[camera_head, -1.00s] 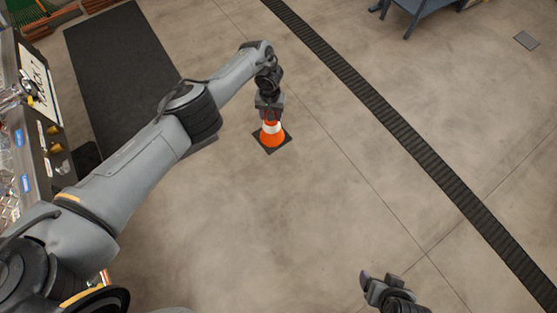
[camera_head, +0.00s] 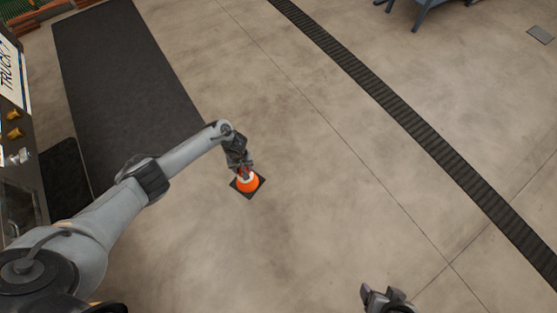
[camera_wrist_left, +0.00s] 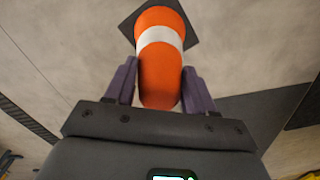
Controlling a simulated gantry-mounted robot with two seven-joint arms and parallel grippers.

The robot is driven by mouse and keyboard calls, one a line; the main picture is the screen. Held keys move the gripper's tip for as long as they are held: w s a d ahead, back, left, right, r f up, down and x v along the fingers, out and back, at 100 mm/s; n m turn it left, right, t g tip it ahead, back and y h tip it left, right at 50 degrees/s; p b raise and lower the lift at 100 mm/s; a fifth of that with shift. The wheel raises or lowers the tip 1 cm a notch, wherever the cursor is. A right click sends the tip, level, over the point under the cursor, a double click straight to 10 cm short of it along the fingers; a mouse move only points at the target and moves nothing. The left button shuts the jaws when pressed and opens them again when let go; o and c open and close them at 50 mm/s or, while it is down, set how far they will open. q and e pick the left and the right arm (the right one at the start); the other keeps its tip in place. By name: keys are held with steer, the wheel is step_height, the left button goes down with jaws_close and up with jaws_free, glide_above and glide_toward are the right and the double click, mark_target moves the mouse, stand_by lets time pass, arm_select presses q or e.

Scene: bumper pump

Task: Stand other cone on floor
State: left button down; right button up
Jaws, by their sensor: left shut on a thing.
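An orange cone (camera_head: 247,183) with a white band and a dark square base is below my left gripper (camera_head: 243,172) in the head view. My left gripper is shut on the cone's upper part. In the left wrist view the cone (camera_wrist_left: 159,45) lies between the two fingers of the left gripper (camera_wrist_left: 160,90), its base pointing away from the gripper. The cone looks upright; I cannot tell whether its base touches the floor. My right gripper (camera_head: 382,297) is at the bottom edge of the head view, partly cut off, with no object visible in it.
A dark mat (camera_head: 125,75) lies on the floor at the left. A dark drain strip (camera_head: 400,120) runs diagonally across the right. A workbench or cabinet (camera_head: 15,150) stands at the left edge. The concrete floor (camera_head: 310,180) around the cone is clear.

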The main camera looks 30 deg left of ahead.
arm_select(q)
steer(key=s+f+b, duration=0.4)
steer(key=s+f, duration=0.1)
steer(key=f, duration=0.3)
steer(key=s+f+b, duration=0.4)
steer(key=s+f, duration=0.1)
steer(key=f, duration=0.3)
steer(key=w+a+f+b, duration=0.2)
steer(key=a+f+b, duration=0.8)
steer(key=b, duration=0.3)
steer(key=shift+a+f+b, duration=0.2)
steer(key=shift+a+b, duration=0.1)
steer(key=shift+a, duration=0.25)
steer(key=shift+f, duration=0.1)
steer(key=shift+c, duration=1.9)
jaws_free()
